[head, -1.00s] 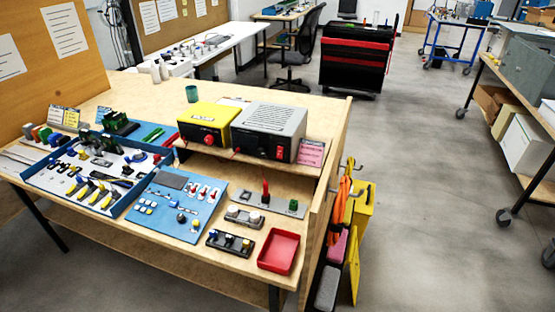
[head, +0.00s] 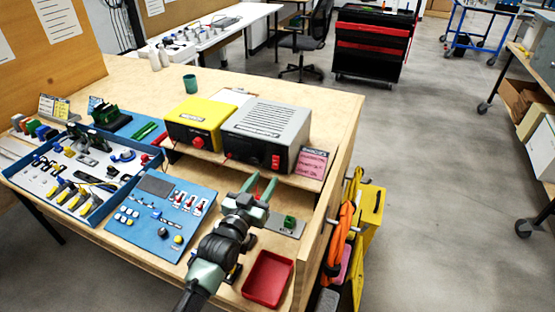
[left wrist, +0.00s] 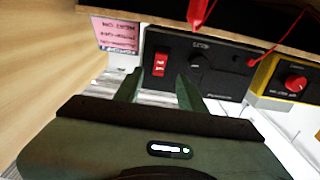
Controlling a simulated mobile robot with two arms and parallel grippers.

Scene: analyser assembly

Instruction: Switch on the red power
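The red power switch (head: 276,161) is on the front of the grey box (head: 265,128), at its right end. In the left wrist view, which is upside down, the red switch (left wrist: 160,64) sits on the black front panel (left wrist: 200,66). My left gripper (head: 259,186) is open in front of and below the grey box, apart from the switch. In the left wrist view its fingers (left wrist: 160,90) are spread with nothing between them, and the switch shows just beyond the tips. My right gripper is not in view.
A yellow box (head: 203,122) with a red knob stands left of the grey box. A pink card (head: 312,163) is to its right. A red pointed thing (left wrist: 200,12) shows near the shelf edge. A red tray (head: 268,279) lies at the table's front right.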

